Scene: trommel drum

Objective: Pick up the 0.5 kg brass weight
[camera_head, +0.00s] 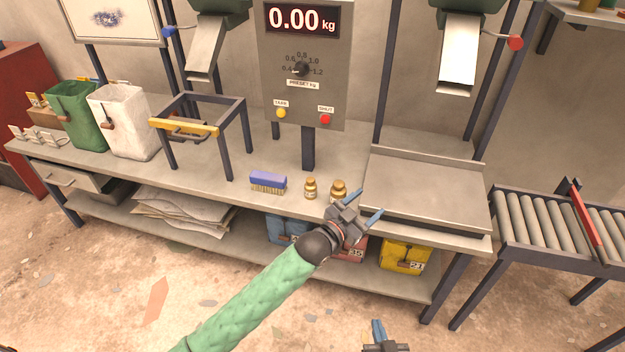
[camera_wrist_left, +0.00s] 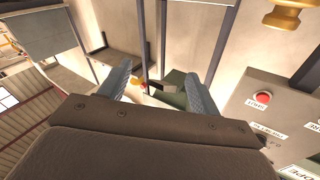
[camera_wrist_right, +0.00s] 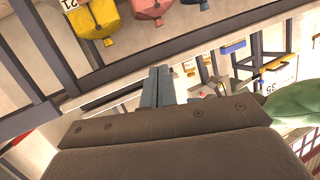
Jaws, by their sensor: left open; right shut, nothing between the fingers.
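Two brass weights stand upright near the front edge of the bench: a smaller one (camera_head: 310,188) and a larger one (camera_head: 338,189). I cannot read their marks, so I cannot tell which is 0.5 kg. My left gripper (camera_head: 370,204) is open and empty, just right of the larger weight and partly over its lower side. Its open fingers (camera_wrist_left: 158,88) show in the left wrist view, with part of a brass weight (camera_wrist_left: 285,14) at the upper right, outside the fingers. My right gripper (camera_head: 378,328) is shut and empty, low in front of the bench; its closed fingers (camera_wrist_right: 157,86) show in the right wrist view.
A blue brush (camera_head: 268,181) lies left of the weights. A scale post with a 0.00 kg display (camera_head: 297,20) rises behind. A flat metal platform (camera_head: 425,188) is at right, beside a roller conveyor (camera_head: 560,222). Coloured bags (camera_head: 405,255) sit on the lower shelf.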

